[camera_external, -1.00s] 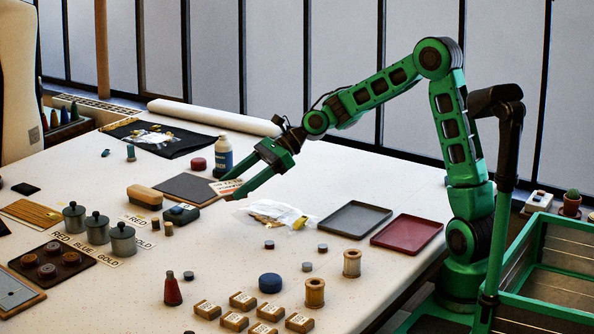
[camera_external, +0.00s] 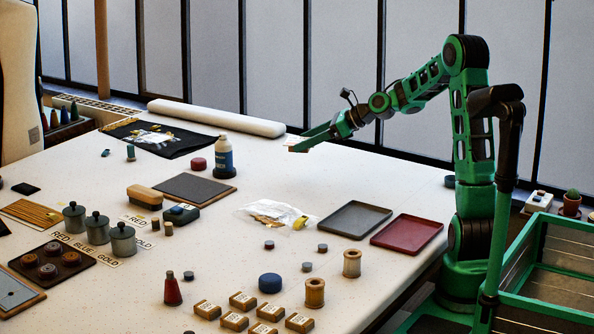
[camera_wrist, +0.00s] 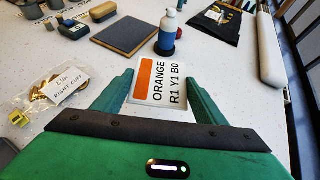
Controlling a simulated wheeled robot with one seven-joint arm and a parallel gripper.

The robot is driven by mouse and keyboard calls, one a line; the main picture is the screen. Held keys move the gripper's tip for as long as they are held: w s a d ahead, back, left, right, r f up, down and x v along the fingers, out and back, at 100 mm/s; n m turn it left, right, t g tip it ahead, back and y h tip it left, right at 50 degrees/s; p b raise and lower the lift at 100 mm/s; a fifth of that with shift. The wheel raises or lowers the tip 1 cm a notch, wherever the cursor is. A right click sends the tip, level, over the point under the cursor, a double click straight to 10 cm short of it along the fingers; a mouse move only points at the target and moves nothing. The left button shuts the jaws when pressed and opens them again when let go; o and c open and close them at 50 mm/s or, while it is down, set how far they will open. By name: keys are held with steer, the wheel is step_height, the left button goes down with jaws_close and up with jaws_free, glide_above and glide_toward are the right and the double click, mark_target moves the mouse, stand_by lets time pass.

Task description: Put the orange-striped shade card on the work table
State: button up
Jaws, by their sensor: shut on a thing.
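The orange-striped shade card (camera_wrist: 160,82) shows in the wrist view, white with an orange band at its left and the print "ORANGE R1 Y1 B0". My gripper (camera_wrist: 158,88) is shut on the card's near part, with a green finger at each side. In the external view my gripper (camera_external: 304,142) is above the far right part of the white work table (camera_external: 345,180). The card is hard to make out there, showing only as a pale sliver at the fingertips. It appears held above the tabletop.
A grey tray (camera_external: 354,219) and a red tray (camera_external: 407,233) are nearer. A white roll (camera_external: 215,118) lies behind. Bare table surrounds the spot below.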

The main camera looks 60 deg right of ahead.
glide_above(321, 170)
step_height(321, 170, down, 7)
steer(key=shift+d+r, duration=0.1)
steer(key=shift+f, duration=2.1)
steer(key=shift+f, duration=0.1)
steer(key=o, duration=1.1)
steer(key=v, duration=1.2)
